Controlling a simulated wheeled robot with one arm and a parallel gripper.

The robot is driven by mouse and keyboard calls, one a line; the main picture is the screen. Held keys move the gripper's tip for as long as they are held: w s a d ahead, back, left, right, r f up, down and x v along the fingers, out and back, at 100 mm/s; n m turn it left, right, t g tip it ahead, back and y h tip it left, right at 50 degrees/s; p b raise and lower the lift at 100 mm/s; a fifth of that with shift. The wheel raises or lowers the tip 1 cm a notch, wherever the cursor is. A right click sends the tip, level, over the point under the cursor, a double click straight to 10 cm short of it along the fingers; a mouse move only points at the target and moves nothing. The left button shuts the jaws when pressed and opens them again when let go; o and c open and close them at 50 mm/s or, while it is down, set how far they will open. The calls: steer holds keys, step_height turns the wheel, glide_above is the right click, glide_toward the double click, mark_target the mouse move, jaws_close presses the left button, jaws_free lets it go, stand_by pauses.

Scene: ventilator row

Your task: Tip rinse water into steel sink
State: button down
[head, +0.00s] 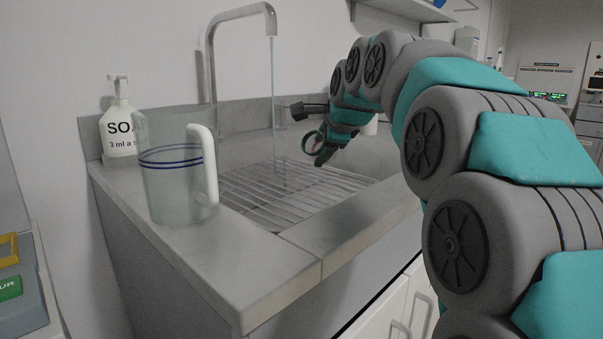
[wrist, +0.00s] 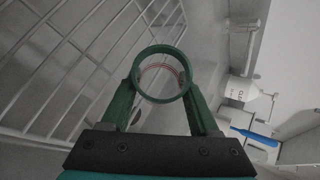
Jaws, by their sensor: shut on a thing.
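The steel sink (head: 345,158) is set in the counter, with a wire rack (head: 290,190) over it. A thin stream of water (head: 274,100) falls from the curved tap (head: 210,75). My gripper (head: 318,146) is over the sink's far side, right of the stream. In the wrist view my gripper (wrist: 160,95) is shut on a small round green-rimmed thing (wrist: 161,50), seen as a ring with reddish lines inside. I cannot tell its full shape or whether it holds water. The rack (wrist: 60,70) shows left of it.
A clear jug (head: 172,185) with blue bands and a white handle stands on the counter's left front. A soap bottle (head: 119,125) stands behind it. My arm fills the right side. In the wrist view a white bottle (wrist: 243,90) and a blue object (wrist: 254,137) lie to the right.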

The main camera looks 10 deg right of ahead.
steer(key=shift+r+g+p, duration=0.25)
steer(key=shift+g+p, duration=0.05)
steer(key=shift+p, duration=0.3)
steer(key=shift+f+m+g+y+p, duration=0.25)
steer(key=shift+m+y+p, duration=0.2)
steer(key=shift+p, duration=0.65)
steer(key=p, duration=0.2)
steer(key=r+g+y+p, duration=0.1)
steer(key=p, duration=0.1)
steer(key=shift+w+d+m, duration=0.2)
steer(key=shift+m, duration=0.05)
steer(key=shift+w+d+f+y+p, duration=0.15)
steer(key=shift+y+p, duration=0.1)
steer(key=shift+p, duration=0.35)
steer(key=shift+w+d+f+m+g+y, duration=0.35)
steer(key=shift+d+f+m+g, duration=0.1)
steer(key=shift+f+g, duration=0.1)
steer(key=shift+w+d+r, duration=0.1)
steer(key=shift+r, duration=0.1)
steer(key=shift+w+d+r+g+y, duration=0.3)
steer(key=shift+d+g+y, duration=0.1)
steer(key=shift+y, duration=0.15)
steer(key=shift+w+d+f+m+g+y, duration=0.5)
steer(key=shift+w+d+m+g+y, duration=0.2)
steer(key=shift+y, duration=0.2)
steer(key=shift+s+d, duration=0.1)
steer(key=shift+d, duration=0.1)
steer(key=shift+f+m+g+y, duration=0.1)
steer(key=shift+m+g+y, duration=0.2)
steer(key=shift+y, duration=0.1)
